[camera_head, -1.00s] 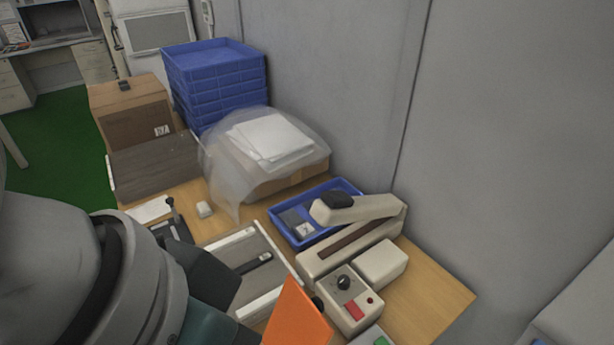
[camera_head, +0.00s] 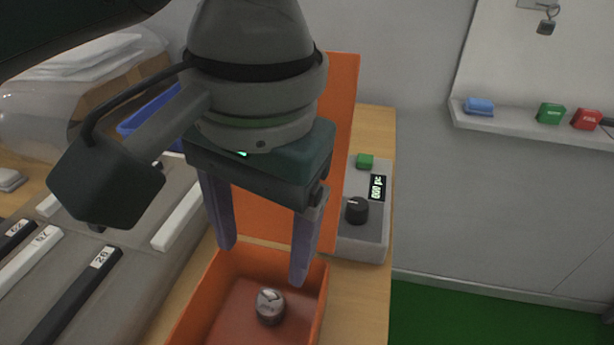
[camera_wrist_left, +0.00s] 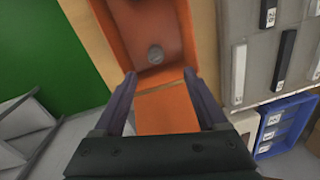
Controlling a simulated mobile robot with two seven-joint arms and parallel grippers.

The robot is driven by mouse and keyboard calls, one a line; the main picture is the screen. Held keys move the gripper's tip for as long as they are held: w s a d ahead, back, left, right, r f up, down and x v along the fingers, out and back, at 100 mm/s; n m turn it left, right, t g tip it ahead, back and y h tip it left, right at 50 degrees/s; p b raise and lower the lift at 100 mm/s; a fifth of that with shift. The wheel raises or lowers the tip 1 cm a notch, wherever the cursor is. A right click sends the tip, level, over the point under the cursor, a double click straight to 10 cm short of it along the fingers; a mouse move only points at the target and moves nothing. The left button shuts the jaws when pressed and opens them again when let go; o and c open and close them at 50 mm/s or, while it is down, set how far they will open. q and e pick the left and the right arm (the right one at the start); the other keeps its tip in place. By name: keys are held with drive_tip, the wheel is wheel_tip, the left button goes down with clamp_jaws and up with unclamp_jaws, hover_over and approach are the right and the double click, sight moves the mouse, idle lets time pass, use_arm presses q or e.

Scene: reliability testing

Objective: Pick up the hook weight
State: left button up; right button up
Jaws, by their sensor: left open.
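The hook weight (camera_head: 270,306), a small grey metal cylinder with a hook on top, stands on the floor of an open orange box (camera_head: 324,292). My left gripper (camera_head: 262,262) is open and empty above the box, pointing down, with its two purple-grey fingers apart. The weight lies below the fingers and is not touched by them. In the left wrist view the weight (camera_wrist_left: 155,54) shows inside the box (camera_wrist_left: 98,36), beyond the gap between the fingertips (camera_wrist_left: 160,85). My right gripper is not in view.
A raised orange panel (camera_head: 341,105) stands behind the gripper. A grey device with a black knob (camera_head: 357,210) is right of the box. Marked bars (camera_head: 75,300) lie on a grey unit at left. A whiteboard ledge (camera_head: 530,130) is on the wall.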

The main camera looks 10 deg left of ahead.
sight(269, 299)
use_arm(q)
wheel_tip(269, 299, down, 4)
drive_tip(key=shift+w+r+b, duration=0.1)
drive_tip(key=shift+w+b, duration=0.05)
drive_tip(key=shift+b, duration=0.2)
drive_tip(key=f, duration=0.2)
drive_tip(key=f+b, duration=0.1)
drive_tip(key=f, duration=0.1)
drive_tip(key=shift+s+f+b, duration=0.2)
drive_tip(key=shift+f+b, duration=0.05)
drive_tip(key=shift+b, duration=0.05)
drive_tip(key=shift+a+f, duration=0.1)
drive_tip(key=shift+f, duration=0.45)
clamp_jaws()
drive_tip(key=shift+r, duration=0.1)
